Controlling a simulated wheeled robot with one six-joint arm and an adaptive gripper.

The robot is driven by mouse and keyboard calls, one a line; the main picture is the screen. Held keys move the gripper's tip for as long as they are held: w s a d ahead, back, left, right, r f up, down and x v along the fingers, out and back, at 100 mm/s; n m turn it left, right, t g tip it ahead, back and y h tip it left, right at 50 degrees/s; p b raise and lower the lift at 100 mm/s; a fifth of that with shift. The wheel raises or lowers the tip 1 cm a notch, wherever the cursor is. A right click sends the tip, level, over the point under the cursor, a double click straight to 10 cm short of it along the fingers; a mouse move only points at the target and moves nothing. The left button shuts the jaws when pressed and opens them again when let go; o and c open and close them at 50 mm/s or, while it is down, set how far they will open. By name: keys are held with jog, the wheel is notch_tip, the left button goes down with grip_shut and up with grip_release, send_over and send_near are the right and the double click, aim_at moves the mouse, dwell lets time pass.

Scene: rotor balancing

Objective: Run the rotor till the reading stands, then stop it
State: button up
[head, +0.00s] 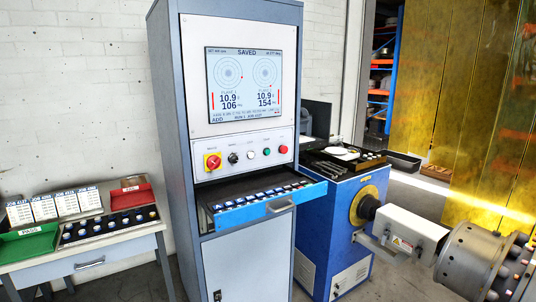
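The grey cabinet's screen (243,86) is headed "SAVED". It shows two round plots and readings that look like 10.9 at 106 on the left and 10.9 at 154 on the right. Small text beneath is hard to read. The panel below carries a red-and-yellow main switch (212,162), a black knob (233,158), a white button (251,154), a green button (267,151) and a red button (283,149). A grey bolted cylinder (470,262), seemingly the rotor, is cut off at the lower right; I cannot tell whether it turns. My gripper is not in view.
An open blue-fronted drawer (268,207) of small parts juts from the cabinet. A blue machine (330,235) with a yellow ring and white housing (408,232) stands right. A left bench holds job cards (45,207), a green tray (28,244) and a red tray (131,195).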

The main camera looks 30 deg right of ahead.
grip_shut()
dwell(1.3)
